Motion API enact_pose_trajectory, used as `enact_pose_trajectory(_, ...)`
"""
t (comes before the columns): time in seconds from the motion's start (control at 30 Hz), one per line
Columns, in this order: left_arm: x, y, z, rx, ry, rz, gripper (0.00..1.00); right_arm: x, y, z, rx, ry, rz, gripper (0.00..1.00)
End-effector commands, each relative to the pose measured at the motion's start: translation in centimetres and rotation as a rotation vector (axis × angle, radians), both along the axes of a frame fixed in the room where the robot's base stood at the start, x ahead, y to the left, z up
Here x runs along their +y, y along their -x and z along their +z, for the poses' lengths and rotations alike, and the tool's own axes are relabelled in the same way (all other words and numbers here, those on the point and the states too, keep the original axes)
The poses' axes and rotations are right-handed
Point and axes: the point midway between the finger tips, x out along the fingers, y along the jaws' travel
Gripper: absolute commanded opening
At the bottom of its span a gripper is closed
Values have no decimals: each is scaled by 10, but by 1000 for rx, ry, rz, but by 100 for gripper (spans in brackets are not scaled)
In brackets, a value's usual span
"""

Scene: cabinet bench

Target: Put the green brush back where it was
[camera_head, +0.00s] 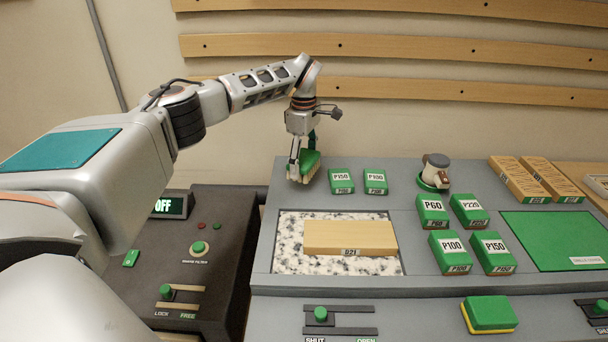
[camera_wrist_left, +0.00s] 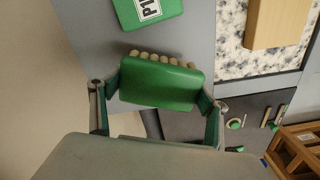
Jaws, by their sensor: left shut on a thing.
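The green brush (camera_head: 310,164) has a green back and pale bristle tufts along one side. My left gripper (camera_head: 303,170) is shut on it at the back left corner of the grey bench top. In the left wrist view the brush (camera_wrist_left: 160,84) sits between the two fingers of the gripper (camera_wrist_left: 158,100). The bristles face the bench. I cannot tell whether they touch the bench top. My right gripper is not in view.
Several green labelled blocks stand nearby, the closest a P150 block (camera_head: 342,180). A speckled panel (camera_head: 290,245) holds a wooden board (camera_head: 350,238). A dark control box (camera_head: 200,260) stands lower left. A green mat (camera_head: 560,238) lies at right.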

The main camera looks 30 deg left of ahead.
Motion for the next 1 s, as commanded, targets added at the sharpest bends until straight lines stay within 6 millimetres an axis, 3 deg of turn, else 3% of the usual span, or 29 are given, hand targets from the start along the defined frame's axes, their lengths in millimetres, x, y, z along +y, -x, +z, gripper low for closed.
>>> enact_pose_trajectory(0.37,0,0,-41,0,0,0,55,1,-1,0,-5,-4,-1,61)
enact_pose_trajectory(0.77,0,0,-46,0,-1,0,55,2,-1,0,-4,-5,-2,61)
enact_pose_trajectory(0.8,0,0,-47,0,-1,0,81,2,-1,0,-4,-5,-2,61)
enact_pose_trajectory(0.83,0,0,-46,0,-1,0,88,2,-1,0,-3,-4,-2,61)
enact_pose_trajectory(1.0,0,0,-46,0,-1,0,92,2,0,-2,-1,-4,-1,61)
